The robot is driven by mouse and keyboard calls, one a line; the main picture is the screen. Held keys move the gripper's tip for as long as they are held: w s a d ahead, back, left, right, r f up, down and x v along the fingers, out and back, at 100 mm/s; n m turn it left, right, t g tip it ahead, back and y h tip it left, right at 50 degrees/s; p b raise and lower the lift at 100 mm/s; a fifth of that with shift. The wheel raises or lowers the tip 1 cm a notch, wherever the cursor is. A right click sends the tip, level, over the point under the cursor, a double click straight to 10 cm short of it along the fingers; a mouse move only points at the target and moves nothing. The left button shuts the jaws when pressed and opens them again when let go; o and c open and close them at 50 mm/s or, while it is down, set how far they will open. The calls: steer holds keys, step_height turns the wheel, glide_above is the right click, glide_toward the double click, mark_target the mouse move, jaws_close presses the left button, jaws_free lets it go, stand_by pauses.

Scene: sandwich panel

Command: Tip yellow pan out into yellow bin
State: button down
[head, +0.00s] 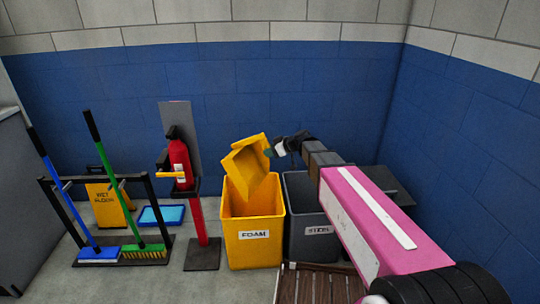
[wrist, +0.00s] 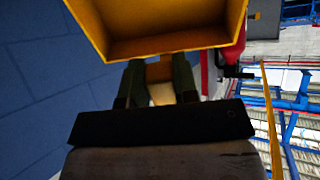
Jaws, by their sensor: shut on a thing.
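The yellow pan (head: 248,163) is held in the air, steeply tilted, over the open top of the yellow bin. The yellow bin (head: 253,245) stands on the floor with a white label reading FOAM. My gripper (head: 272,151) is shut on the pan at its right side. In the wrist view the fingers of my gripper (wrist: 158,80) close on a yellow tab of the pan (wrist: 155,45), and its hollow side faces the camera. No loose contents show in the pan or in the visible part of the bin; the bin's bottom is hidden.
A grey bin (head: 305,240) labelled STEEL stands right beside the yellow one. A red fire extinguisher (head: 180,163) on a stand is to the left, then a rack with a blue broom (head: 98,253) and a green broom (head: 144,250). A blue wall is close behind.

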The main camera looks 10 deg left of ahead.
mark_target(269, 144)
step_height(269, 144, down, 2)
steer(key=shift+f, duration=0.15)
stand_by(0.6)
stand_by(0.5)
steer(key=shift+a+r+g+h, duration=0.1)
steer(key=shift+r+g+h, duration=0.2)
steer(key=shift+r+h, duration=0.55)
step_height(269, 144, up, 5)
steer(key=h, duration=0.2)
steer(key=g+h, duration=0.1)
steer(key=h, duration=0.2)
steer(key=shift+w+f+h, duration=0.15)
steer(key=shift+h, duration=0.1)
step_height(269, 144, up, 3)
steer(key=h, duration=0.1)
steer(key=g+h, duration=0.1)
steer(key=h, duration=0.1)
steer(key=shift+a+f, duration=0.1)
steer(key=shift+f, duration=0.1)
steer(key=shift+r+g+h, duration=0.3)
steer(key=shift+r+h, duration=0.2)
steer(key=shift+h, duration=0.1)
steer(key=shift+d, duration=0.3)
